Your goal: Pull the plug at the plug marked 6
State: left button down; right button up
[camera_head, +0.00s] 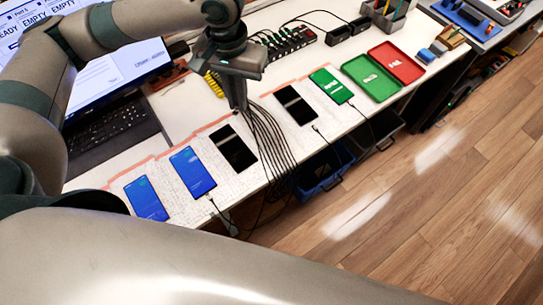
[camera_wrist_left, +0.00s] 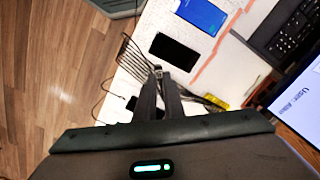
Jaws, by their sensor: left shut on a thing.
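My left gripper (camera_head: 241,106) points down at the table beside a black phone, with its fingers close together. In the left wrist view the fingertips (camera_wrist_left: 158,73) are shut on a small plug, largely hidden between them. Several dark cables (camera_head: 268,142) fan out near the fingertips and drop over the table's front edge; they also show in the left wrist view (camera_wrist_left: 133,58). No plug number is readable, so I cannot tell which plug is held. The black phone (camera_head: 233,148) lies left of the cables; it is also in the left wrist view (camera_wrist_left: 174,52). My right gripper is out of view.
Two blue phones (camera_head: 192,171) lie to the left, one with a cable. Another black phone (camera_head: 295,105) and a green-screened phone (camera_head: 331,86) lie to the right. Green (camera_head: 371,77) and red (camera_head: 396,63) trays stand beyond. A laptop (camera_head: 108,130) and power strip (camera_head: 289,42) sit behind.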

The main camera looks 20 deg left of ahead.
pick_arm(q)
jog(key=d+f+m+p, duration=0.1)
jog(key=d+f+m, duration=0.1)
jog(key=f+m, duration=0.4)
jog(key=s+d+f+m+p, duration=0.1)
jog(key=d+f+m, duration=0.2)
jog(key=f+m, duration=0.3)
jog(key=d+f+m+p, duration=0.1)
jog(key=d+f+m, duration=0.1)
jog(key=f+m, duration=0.4)
jog(key=shift+s+d+f+m+p, duration=0.15)
jog(key=shift+s+m+p, duration=0.05)
jog(key=shift+m, duration=0.95)
jog(key=shift+s+d+f+m+p, duration=0.1)
jog(key=shift+s+d+m+p, duration=0.1)
jog(key=shift+m, duration=0.95)
jog(key=shift+s+d+f+m, duration=0.2)
jog(key=shift+f+m, duration=0.4)
jog(key=shift+m, duration=0.2)
jog(key=shift+f, duration=0.15)
